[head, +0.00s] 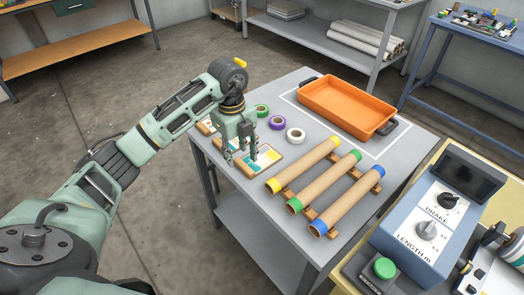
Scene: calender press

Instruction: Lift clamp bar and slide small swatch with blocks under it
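A small swatch card (267,158) with yellow, teal and white colour blocks lies on a wooden-edged board near the left edge of the grey table. A second, similar card (206,127) lies further left, partly behind my gripper. My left gripper (240,160) points down over the nearer card, its fingers apart with nothing visible held between them. I cannot tell whether the fingertips touch the card. I cannot make out a clamp bar; the gripper hides part of the board. My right gripper is not in view.
Green, purple and white tape rolls (277,123) stand behind the card. Three cardboard tubes (325,187) with coloured ends lie on a wooden rack to the right. An orange tray (347,105) is at the back. A blue-grey control box (436,220) stands at lower right.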

